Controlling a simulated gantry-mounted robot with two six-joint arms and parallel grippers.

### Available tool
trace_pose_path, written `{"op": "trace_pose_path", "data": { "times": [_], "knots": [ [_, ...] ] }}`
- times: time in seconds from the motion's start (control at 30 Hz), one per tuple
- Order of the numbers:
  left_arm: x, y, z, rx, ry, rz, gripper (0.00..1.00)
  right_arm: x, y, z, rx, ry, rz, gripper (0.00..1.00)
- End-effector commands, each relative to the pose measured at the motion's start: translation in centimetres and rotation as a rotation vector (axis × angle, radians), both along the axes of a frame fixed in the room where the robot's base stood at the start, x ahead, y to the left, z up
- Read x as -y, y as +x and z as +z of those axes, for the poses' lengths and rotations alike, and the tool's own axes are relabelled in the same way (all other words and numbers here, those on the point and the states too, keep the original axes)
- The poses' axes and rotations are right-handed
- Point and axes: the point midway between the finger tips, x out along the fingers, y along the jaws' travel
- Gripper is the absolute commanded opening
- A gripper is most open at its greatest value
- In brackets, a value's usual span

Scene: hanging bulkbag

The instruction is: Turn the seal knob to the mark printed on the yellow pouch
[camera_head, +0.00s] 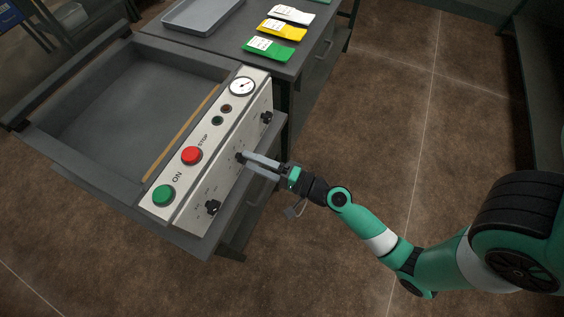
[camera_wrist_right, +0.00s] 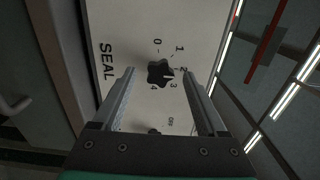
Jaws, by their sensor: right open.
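The seal knob (camera_wrist_right: 159,73) is a dark lobed knob on a pale panel, beside the printed word SEAL and the numbers 0 to 4. Its exact pointer setting is hard to tell. My right gripper (camera_head: 246,161) is open at the panel front, its fingers on either side of the knob in the wrist view, with gaps between fingers and knob. In the head view the fingers partly hide the knob. The yellow pouch (camera_head: 283,31) lies on the table behind the machine; its white label is too small to read. My left gripper is not in view.
The machine has a green ON button (camera_head: 163,196), a red STOP button (camera_head: 191,155), a gauge (camera_head: 242,86) and other dark knobs (camera_head: 213,207) on its front. A green pouch (camera_head: 268,50), a white pouch (camera_head: 293,14) and a grey tray (camera_head: 203,14) share the table.

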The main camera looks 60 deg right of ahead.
Motion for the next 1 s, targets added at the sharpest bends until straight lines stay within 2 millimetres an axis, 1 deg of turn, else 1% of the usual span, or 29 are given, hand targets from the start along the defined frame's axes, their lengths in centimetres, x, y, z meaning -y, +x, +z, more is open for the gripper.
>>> {"op": "trace_pose_path", "data": {
  "times": [0.13,0.3,0.4,0.5,0.6,1.0],
  "knots": [
    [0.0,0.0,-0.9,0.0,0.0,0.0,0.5,0.2,-3.3,-0.4,-0.003,0.002,-0.007,0.75],
    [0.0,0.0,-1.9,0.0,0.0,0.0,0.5,0.3,-7.7,-0.4,-0.002,0.002,-0.011,0.75],
    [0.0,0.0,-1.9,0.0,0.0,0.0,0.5,0.4,-9.1,-0.2,-0.003,0.001,-0.009,0.75],
    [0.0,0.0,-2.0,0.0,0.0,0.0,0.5,0.3,-10.0,-0.1,-0.001,0.0,-0.007,0.75],
    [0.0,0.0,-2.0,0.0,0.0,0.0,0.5,0.2,-10.4,0.0,0.002,0.0,-0.004,0.75],
    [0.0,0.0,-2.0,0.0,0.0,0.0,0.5,0.2,-10.5,0.1,0.002,-0.001,-0.001,0.75]
  ]
}}
